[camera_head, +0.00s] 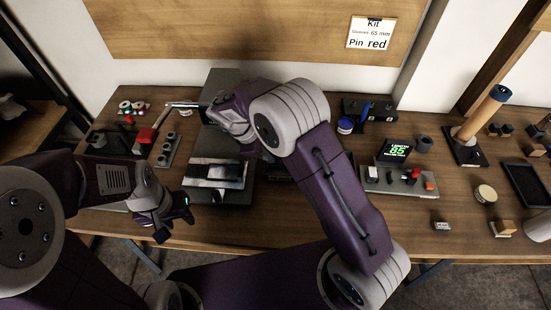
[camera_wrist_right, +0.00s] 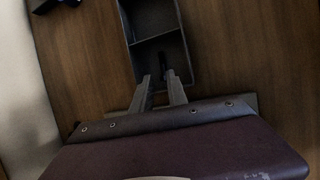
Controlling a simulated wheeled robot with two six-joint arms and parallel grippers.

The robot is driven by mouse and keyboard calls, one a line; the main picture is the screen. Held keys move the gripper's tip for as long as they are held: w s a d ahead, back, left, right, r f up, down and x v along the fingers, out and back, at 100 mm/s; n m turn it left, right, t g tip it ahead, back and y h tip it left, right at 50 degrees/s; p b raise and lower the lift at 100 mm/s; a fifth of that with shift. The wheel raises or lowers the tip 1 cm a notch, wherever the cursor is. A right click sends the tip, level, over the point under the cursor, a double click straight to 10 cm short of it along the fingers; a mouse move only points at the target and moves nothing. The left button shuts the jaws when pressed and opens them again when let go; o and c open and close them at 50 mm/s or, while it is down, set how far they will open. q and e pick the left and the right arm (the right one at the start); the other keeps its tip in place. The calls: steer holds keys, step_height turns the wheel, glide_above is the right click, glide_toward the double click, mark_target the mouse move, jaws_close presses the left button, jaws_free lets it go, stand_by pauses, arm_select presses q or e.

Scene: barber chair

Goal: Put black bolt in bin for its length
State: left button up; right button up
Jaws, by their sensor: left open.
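My left gripper (camera_head: 176,212) is open and empty near the front edge of the table, left of the grey plate. My right arm reaches across the middle of the table; its fingertips cannot be made out in the head view. In the right wrist view my right gripper (camera_wrist_right: 160,82) has its two fingers close together at a dark compartmented bin (camera_wrist_right: 183,67). A small dark piece (camera_wrist_right: 169,73) shows between the fingertips; I cannot tell whether it is the black bolt or whether it is gripped.
A grey plate (camera_head: 223,197) lies front of centre. A red-handled tool (camera_head: 147,133) and small fixtures are at left. A display reading 85 (camera_head: 396,150), a grey block with red and black pieces (camera_head: 399,182) and a dark tray (camera_head: 526,184) are at right. A card (camera_head: 371,33) hangs behind.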

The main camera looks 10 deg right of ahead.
steer(key=v, duration=0.5)
steer(key=shift+a+r, duration=0.15)
steer(key=shift+r, duration=0.25)
steer(key=shift+s, duration=0.1)
steer(key=s+d+f+m+y, duration=0.1)
steer(key=s+d+m+y, duration=0.1)
steer(key=s+d+m, duration=0.3)
steer(key=s+d+f+m+y, duration=0.2)
steer(key=s+d+m, duration=0.4)
steer(key=s+m, duration=0.3)
steer(key=s+y, duration=0.1)
steer(key=s, duration=0.1)
steer(key=shift+s+m, duration=0.4)
steer(key=shift+r+p, duration=0.5)
steer(key=shift+p, duration=0.3)
